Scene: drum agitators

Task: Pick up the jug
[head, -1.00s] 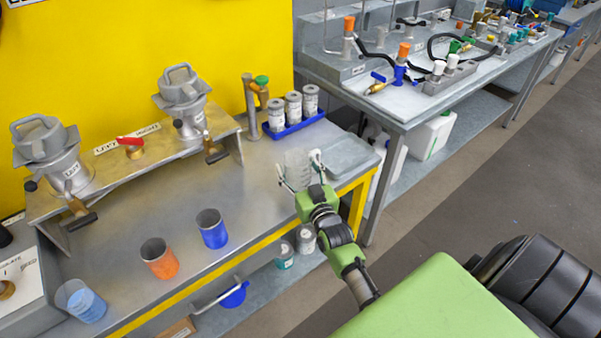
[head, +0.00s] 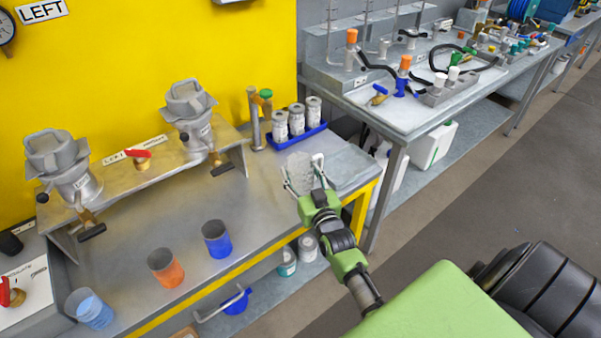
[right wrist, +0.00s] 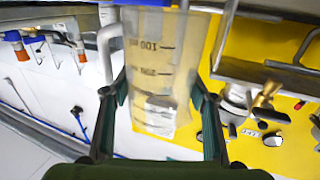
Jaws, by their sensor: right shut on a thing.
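The jug (head: 299,172) is clear and see-through, at the right end of the steel bench in the head view. In the right wrist view the jug (right wrist: 160,75) fills the middle and shows its printed volume scale and a pale label. My right gripper (head: 304,180) is shut on the jug, with one dark finger on each side of it in the right wrist view (right wrist: 160,100). I cannot tell whether the jug's base touches the bench. My left gripper is not in view.
An orange cup (head: 166,268), a blue cup (head: 217,240) and a light blue cup (head: 90,309) stand along the front. A blue tray (head: 298,137) with three grey cans is behind the jug. Two lidded grey vessels (head: 193,110) stand on a raised shelf. The bench middle is clear.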

